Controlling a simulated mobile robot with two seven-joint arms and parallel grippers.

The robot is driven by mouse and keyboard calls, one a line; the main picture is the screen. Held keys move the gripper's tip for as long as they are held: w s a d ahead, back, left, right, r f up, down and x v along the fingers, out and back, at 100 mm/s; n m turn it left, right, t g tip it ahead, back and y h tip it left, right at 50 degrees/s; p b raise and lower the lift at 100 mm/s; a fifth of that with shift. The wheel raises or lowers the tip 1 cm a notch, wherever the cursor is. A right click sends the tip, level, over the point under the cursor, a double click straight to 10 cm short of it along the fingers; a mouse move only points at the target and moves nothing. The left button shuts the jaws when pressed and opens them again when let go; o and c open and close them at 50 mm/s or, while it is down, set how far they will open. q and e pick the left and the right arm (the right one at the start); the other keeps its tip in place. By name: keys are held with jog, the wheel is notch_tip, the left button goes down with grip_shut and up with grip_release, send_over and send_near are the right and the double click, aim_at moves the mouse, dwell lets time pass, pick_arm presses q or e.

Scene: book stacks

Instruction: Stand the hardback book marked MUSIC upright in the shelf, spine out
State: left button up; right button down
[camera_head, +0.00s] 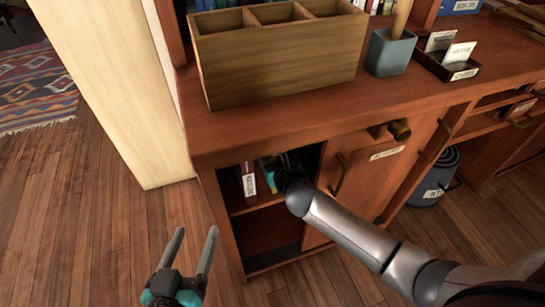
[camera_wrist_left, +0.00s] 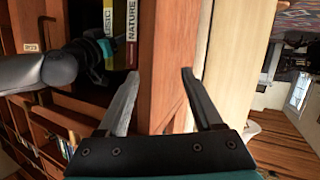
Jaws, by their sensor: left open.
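In the left wrist view, a book spine whose visible letters read "USIC" (camera_wrist_left: 108,17), the MUSIC book, shows in the shelf opening beside a spine marked NATURE (camera_wrist_left: 132,30). My right gripper (camera_head: 282,167) reaches into the opening of the shelf (camera_head: 262,228) from the right, close to the books. Its fingers are mostly hidden, so I cannot tell whether they hold the MUSIC book. A labelled spine (camera_head: 248,184) stands upright left of it in the head view. My left gripper (camera_head: 197,233) is open and empty, in front of and left of the cabinet.
On the cabinet top stand a wooden divided box (camera_head: 280,62), a grey cup (camera_head: 389,53) and a card tray (camera_head: 446,66). A closed cabinet door (camera_head: 372,170) is right of the opening. A dark bin (camera_head: 432,183) stands further right. The floor at left is clear.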

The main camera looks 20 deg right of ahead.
jog(key=shift+f+b, duration=0.25)
jog(key=shift+b, duration=0.05)
pick_arm(q)
jog(key=shift+s+d+r+n+t+h, duration=0.2)
jog(key=shift+d+r+t, duration=0.2)
jog(key=shift+d+t, duration=0.15)
jog(key=shift+s+d+r+n+t+h, duration=0.1)
jog(key=shift+s+d+r+t+h, duration=0.1)
jog(key=shift+d+r+t, duration=0.35)
pick_arm(e)
jog(key=shift+f, duration=0.15)
pick_arm(q)
jog(key=shift+a+f, duration=0.2)
pick_arm(e)
jog(key=shift+f, duration=0.1)
pick_arm(q)
jog(key=shift+w, duration=0.1)
pick_arm(e)
jog(key=c, duration=0.5)
grip_release()
jog(key=shift+f, duration=0.15)
